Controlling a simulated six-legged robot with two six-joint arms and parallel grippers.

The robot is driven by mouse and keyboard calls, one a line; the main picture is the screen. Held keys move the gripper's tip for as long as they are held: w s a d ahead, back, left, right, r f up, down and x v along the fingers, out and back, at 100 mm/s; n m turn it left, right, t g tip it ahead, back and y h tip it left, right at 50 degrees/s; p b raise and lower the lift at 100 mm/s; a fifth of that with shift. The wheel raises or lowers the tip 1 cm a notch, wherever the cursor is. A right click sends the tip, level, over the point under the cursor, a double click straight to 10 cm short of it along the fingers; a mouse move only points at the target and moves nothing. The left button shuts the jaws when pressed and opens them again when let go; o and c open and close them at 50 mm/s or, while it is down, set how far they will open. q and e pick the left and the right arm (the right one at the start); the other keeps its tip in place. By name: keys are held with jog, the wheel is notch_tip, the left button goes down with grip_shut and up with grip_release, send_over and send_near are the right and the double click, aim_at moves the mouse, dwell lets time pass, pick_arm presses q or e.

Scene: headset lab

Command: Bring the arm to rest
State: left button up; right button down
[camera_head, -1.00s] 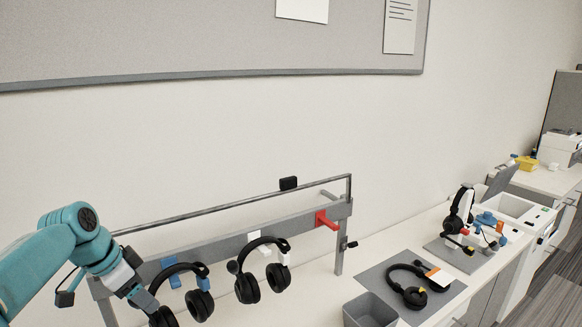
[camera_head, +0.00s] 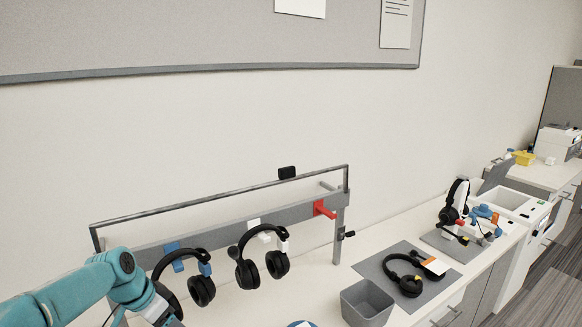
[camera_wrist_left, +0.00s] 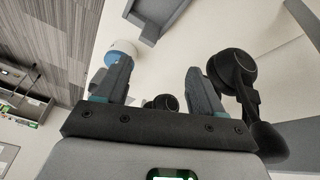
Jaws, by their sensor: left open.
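My left arm comes in from the lower left of the head view, with its gripper (camera_head: 168,318) low at the bottom edge, beside the left black headset (camera_head: 201,290). In the left wrist view the two grey fingers (camera_wrist_left: 158,85) stand apart with no object clamped between them. A dark round ear cup (camera_wrist_left: 163,102) shows behind the gap, and a black headset (camera_wrist_left: 235,72) is close beside the right finger; I cannot tell whether they touch. My right gripper is not in view.
A grey rack (camera_head: 225,223) carries the left headset on a blue hook and another headset (camera_head: 248,272) on a white hook; its red hook (camera_head: 322,209) is empty. A grey bin (camera_head: 367,303), a mat with a headset (camera_head: 408,284) and a headset on a stand (camera_head: 452,203) are rightward.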

pick_arm(q)
jog(key=s+d+f+n+b, duration=0.1)
jog(key=s+d+f, duration=0.2)
jog(key=f, duration=0.5)
jog(key=s+d+f+n+g+b, duration=0.1)
jog(key=s+d+f, duration=0.2)
jog(key=f, duration=0.5)
jog(key=s+d+f+n+b, duration=0.1)
jog(key=s+d+f+n, duration=0.1)
jog(key=f, duration=0.5)
jog(key=shift+s+d+f+h, duration=0.2)
jog(key=shift+s+d, duration=0.1)
jog(key=shift+s, duration=0.3)
jog(key=shift+s+d+f+h, duration=0.1)
jog(key=shift+s+d+f, duration=0.15)
jog(key=shift+s, duration=0.3)
jog(key=s+d+f+n+b, duration=0.1)
jog(key=s+d+f, duration=0.1)
jog(key=s, duration=0.4)
jog(key=s+d+f+n+g, duration=0.1)
jog(key=s+d+f+n, duration=0.1)
jog(key=s+f, duration=0.2)
jog(key=s+d+f+n+b, duration=0.1)
jog(key=s+d+f+n, duration=0.1)
jog(key=s, duration=0.8)
jog(key=shift+s+f+b, duration=0.15)
jog(key=shift+f+b, duration=0.15)
jog(key=shift+f, duration=0.6)
jog(key=shift+d, duration=0.1)
jog(key=shift+d, duration=0.1)
